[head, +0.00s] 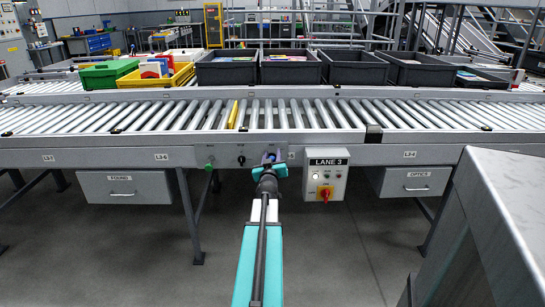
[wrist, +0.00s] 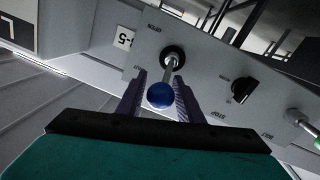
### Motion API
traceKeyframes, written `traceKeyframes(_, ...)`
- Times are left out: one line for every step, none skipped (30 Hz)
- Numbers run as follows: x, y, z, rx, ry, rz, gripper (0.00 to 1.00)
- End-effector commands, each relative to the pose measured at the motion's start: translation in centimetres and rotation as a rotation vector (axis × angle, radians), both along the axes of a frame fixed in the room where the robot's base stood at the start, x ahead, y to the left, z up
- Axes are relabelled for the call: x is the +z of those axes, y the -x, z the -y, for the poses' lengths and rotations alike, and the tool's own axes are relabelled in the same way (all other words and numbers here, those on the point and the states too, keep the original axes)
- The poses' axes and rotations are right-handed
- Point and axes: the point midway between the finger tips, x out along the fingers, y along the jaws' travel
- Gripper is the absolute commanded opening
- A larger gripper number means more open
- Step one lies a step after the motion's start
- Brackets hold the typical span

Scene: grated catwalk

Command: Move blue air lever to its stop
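The blue air lever is a blue ball knob (wrist: 160,96) on a thin metal rod that runs to a round black boot in the grey side panel. My gripper (wrist: 157,84) is open, with one purple finger on each side of the knob and rod. The right finger is very near the knob; I cannot tell whether it touches. In the head view my gripper (head: 269,159) is at the conveyor's front rail, left of the LANE 3 box, and hides most of the lever.
On the panel are a black rotary switch (wrist: 243,89) and a green-knobbed lever (wrist: 300,122). The LANE 3 control box (head: 326,176) with a red-yellow switch hangs right of my gripper. A grey metal surface (head: 490,220) stands front right. Bins (head: 289,68) line the back.

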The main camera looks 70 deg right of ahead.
Motion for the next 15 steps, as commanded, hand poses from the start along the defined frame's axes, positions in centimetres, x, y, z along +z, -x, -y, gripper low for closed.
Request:
traceKeyframes(-0.02,-0.1,0.36,0.0,0.0,0.0,0.33)
traceKeyframes(-0.02,-0.12,0.45,0.0,0.0,0.0,0.33)
traceKeyframes(-0.01,-0.15,0.56,0.0,0.0,0.001,0.33)
traceKeyframes(0.0,-0.17,0.61,0.0,0.0,0.001,0.33)
traceKeyframes(0.0,-0.17,0.66,0.0,0.0,0.001,0.33)
traceKeyframes(0.01,-0.2,0.69,0.0,0.0,0.001,0.33)
traceKeyframes(0.02,-0.19,0.7,0.0,0.0,0.001,0.33)
traceKeyframes(0.02,-0.21,0.71,0.0,0.0,0.001,0.33)
traceKeyframes(0.03,-0.2,0.7,0.0,0.0,0.001,0.33)
traceKeyframes(0.03,-0.2,0.7,0.0,0.0,0.001,0.33)
traceKeyframes(0.03,-0.19,0.69,0.0,0.0,0.0,0.33)
traceKeyframes(0.04,-0.2,0.68,0.0,0.0,0.0,0.33)
traceKeyframes(0.04,-0.2,0.68,0.0,0.0,0.0,0.33)
traceKeyframes(0.04,-0.2,0.68,0.0,0.0,0.0,0.33)
traceKeyframes(0.04,-0.2,0.68,0.0,0.0,0.0,0.32)
